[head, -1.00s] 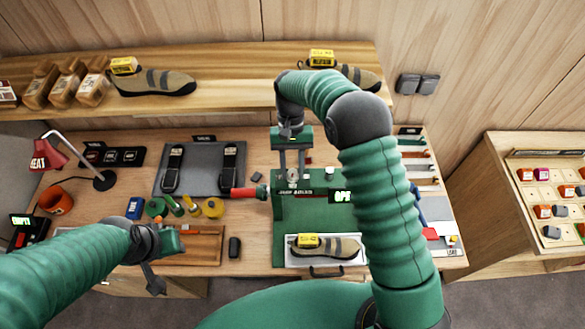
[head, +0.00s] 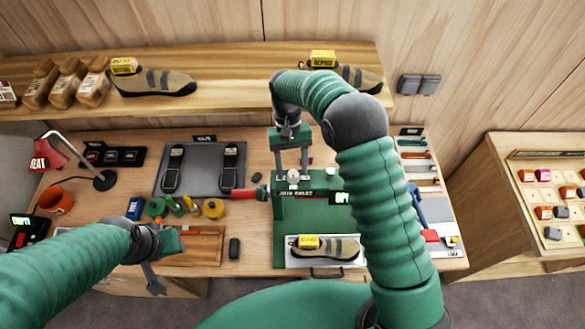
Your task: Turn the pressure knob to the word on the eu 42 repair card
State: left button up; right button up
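The pressure knob (head: 293,176) is a small pale round knob on the green press (head: 300,215) at the middle of the bench. Its printed words are too small to read surely. My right gripper (head: 292,168) points down from above with its two fingers apart, one on each side of the knob, seemingly just above it and not pinching it. Yellow cards lie on three shoes: on the tray (head: 308,241), on the shelf's left (head: 123,66) and on its right (head: 322,59). I cannot read which is eu 42. My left gripper (head: 160,272) hangs near the bench's front left, its fingers unclear.

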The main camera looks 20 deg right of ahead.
jog(key=shift+f, duration=0.1)
jog(key=shift+r, duration=0.2)
jog(key=b+v, duration=0.2)
jog(key=v, duration=0.3)
jog(key=shift+w+r+b, duration=0.1)
jog(key=shift+w+b, duration=0.05)
jog(key=shift+b, duration=0.15)
jog(key=p+v, duration=0.6)
jog(key=v, duration=0.5)
jog(key=shift+w, duration=0.2)
jog(key=shift+d, duration=0.1)
